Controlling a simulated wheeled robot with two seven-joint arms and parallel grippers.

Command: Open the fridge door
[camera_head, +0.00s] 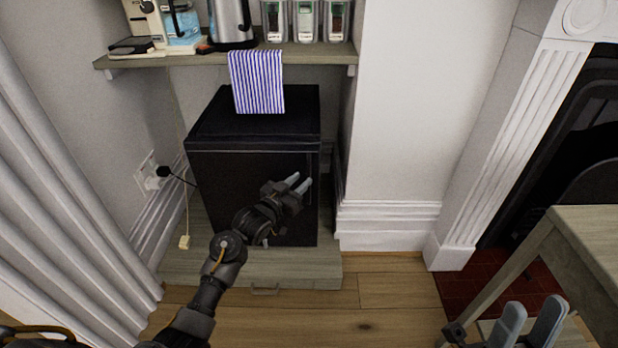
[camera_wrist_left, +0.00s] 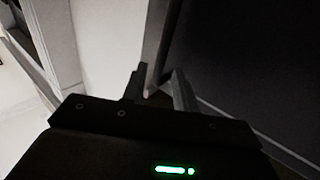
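The fridge (camera_head: 225,175) is a small black box standing on a low wooden platform under a shelf. Its front door looks closed, and a thin vertical edge runs along its right side. My left gripper (camera_head: 298,182) is in front of the right part of the door, fingers apart and nothing seen between them. My left forearm hides the lower middle of the door. In the left wrist view, the dark panel on the right (camera_wrist_left: 250,70) looks like the fridge, with the two open fingers (camera_wrist_left: 158,85) near its left edge. My right gripper (camera_head: 532,322) is open and empty at bottom right.
A striped towel (camera_head: 257,82) hangs from the shelf (camera_head: 200,60) over the fridge top. A white wall (camera_head: 395,110) stands right of the fridge, and a curtain (camera_head: 60,150) at left. A wooden table (camera_head: 590,235) is near my right gripper. Floor before the platform is clear.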

